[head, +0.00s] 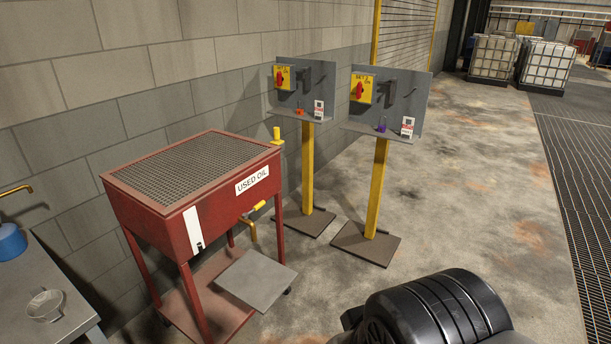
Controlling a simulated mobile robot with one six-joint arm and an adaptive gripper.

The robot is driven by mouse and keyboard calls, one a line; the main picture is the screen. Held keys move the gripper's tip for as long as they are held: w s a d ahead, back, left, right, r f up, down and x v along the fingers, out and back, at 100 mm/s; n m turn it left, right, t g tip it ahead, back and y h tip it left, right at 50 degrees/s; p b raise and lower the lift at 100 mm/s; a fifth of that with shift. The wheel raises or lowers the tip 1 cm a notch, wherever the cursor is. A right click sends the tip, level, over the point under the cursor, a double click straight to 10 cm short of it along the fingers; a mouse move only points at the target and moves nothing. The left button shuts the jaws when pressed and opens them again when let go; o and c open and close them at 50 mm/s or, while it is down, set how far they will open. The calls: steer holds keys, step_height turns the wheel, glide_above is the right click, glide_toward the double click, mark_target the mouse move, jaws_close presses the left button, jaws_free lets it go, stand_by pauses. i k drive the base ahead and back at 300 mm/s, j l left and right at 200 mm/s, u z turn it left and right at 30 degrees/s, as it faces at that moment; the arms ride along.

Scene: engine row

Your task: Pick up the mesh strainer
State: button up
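A small round grey piece with a rim and a short handle, which looks like the mesh strainer (45,304), lies on a grey metal bench (72,328) at the lower left of the head view. Its fine detail is too small to tell. My gripper is not in view. A bulky black ribbed part, which appears to be my own arm, fills the bottom right of centre, well apart from the strainer.
A blue container (11,243) stands on the bench behind the strainer, below a brass tap (17,191). A red used-oil cart (225,215) with a grated top stands right of the bench. Two yellow-post stands (307,170) (376,188) are beyond it. Floor (490,200) at right is clear.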

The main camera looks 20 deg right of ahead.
mark_target(48, 306)
steer(key=j+u, duration=0.15)
steer(key=u, duration=0.3)
steer(key=i+j+u, duration=0.1)
steer(key=u, duration=0.35)
steer(key=j+u, duration=0.1)
steer(key=u, duration=0.35)
steer(key=i+u, duration=0.15)
steer(key=u, duration=0.3)
steer(key=i+u, duration=0.1)
steer(key=u, duration=0.4)
